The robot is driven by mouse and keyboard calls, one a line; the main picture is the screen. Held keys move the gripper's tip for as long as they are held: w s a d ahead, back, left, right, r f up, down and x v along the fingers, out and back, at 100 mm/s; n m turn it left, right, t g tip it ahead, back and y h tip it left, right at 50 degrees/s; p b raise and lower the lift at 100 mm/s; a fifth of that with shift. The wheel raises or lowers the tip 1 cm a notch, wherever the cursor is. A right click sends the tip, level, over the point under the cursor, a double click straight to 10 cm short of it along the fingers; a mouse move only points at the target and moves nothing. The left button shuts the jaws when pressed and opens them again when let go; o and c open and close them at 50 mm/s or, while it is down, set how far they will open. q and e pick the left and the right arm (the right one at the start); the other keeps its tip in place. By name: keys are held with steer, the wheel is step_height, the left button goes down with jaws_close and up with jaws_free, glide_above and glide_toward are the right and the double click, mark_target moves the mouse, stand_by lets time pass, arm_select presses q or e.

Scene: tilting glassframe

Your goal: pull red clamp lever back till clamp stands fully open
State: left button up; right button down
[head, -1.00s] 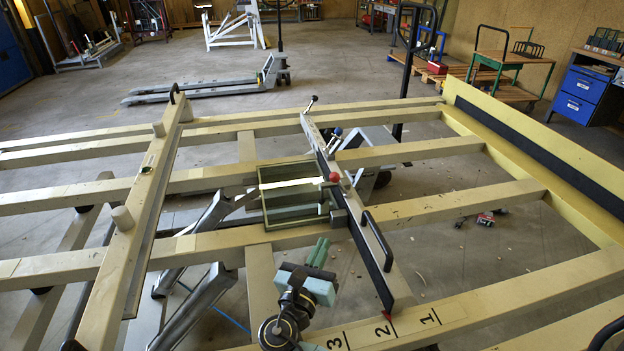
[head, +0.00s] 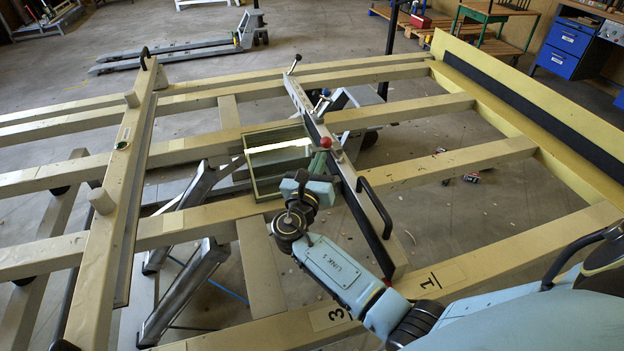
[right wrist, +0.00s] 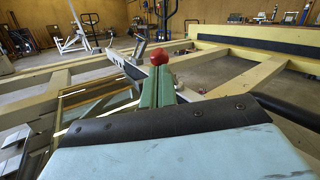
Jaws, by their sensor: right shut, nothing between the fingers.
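The red clamp lever shows as a red ball knob (head: 326,142) on the long diagonal clamp bar (head: 352,190), beside the right edge of the framed glass pane (head: 278,160). In the right wrist view the red knob (right wrist: 160,57) sits just beyond the green fingertips. My right gripper (head: 317,164) is shut and empty, its fingers just in front of and below the knob; it also shows in the right wrist view (right wrist: 158,88). I cannot tell whether the fingers touch the lever. The lever's stem is mostly hidden behind them. My left gripper is not in view.
A black handle (head: 376,207) stands on the clamp bar to the right of my right gripper. A second long bar (head: 116,205) crosses the beige slatted table at left. A yellow rail (head: 540,130) bounds the right side. Gaps between the slats are open to the floor.

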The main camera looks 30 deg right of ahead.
steer(key=shift+x, duration=1.05)
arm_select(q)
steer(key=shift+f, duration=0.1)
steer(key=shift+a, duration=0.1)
